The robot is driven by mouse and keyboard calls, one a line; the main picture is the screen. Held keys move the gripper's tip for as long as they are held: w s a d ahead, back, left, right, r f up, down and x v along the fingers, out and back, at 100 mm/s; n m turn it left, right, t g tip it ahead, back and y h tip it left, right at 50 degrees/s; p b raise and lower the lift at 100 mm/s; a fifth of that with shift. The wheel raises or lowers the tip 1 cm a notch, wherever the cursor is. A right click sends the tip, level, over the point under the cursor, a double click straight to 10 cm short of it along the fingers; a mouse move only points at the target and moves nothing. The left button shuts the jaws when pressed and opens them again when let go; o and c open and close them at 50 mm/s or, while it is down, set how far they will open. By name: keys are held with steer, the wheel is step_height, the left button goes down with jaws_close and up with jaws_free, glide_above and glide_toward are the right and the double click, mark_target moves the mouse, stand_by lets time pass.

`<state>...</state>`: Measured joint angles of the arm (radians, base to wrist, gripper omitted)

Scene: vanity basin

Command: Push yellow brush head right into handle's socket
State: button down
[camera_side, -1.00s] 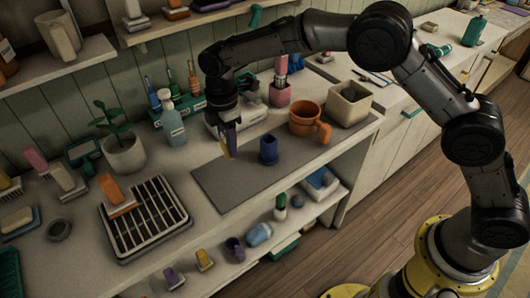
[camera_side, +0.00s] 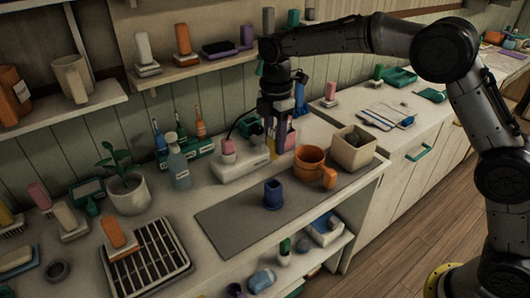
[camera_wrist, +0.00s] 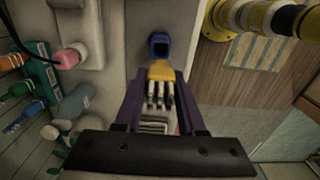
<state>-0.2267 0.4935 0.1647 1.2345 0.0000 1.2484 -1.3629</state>
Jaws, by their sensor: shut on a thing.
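The yellow brush head (camera_wrist: 161,72) is between my gripper's two purple fingers in the wrist view, with pale bristles pointing back toward the palm. In the side view a small strip of the yellow head (camera_side: 272,148) shows below my gripper (camera_side: 274,136). My gripper (camera_wrist: 162,82) is shut on the head. The dark blue handle (camera_side: 273,194) stands upright on the grey mat. In the wrist view the handle's open socket (camera_wrist: 160,46) lies just beyond the head. In the side view the gripper is above and behind the handle, apart from it.
An orange mug (camera_side: 310,160) and a beige square pot (camera_side: 353,148) stand right of the handle. A white box (camera_side: 240,165) with a pink-topped piece is behind left. A drying rack (camera_side: 150,262) lies at left.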

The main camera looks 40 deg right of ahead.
mark_target(274, 158)
steer(key=shift+f, duration=0.1)
steer(key=shift+f, duration=2.45)
steer(key=shift+f, duration=0.15)
steer(key=shift+f, duration=1.55)
steer(key=shift+f, duration=1.55)
steer(key=c, duration=0.8)
jaws_free()
steer(key=o, duration=0.5)
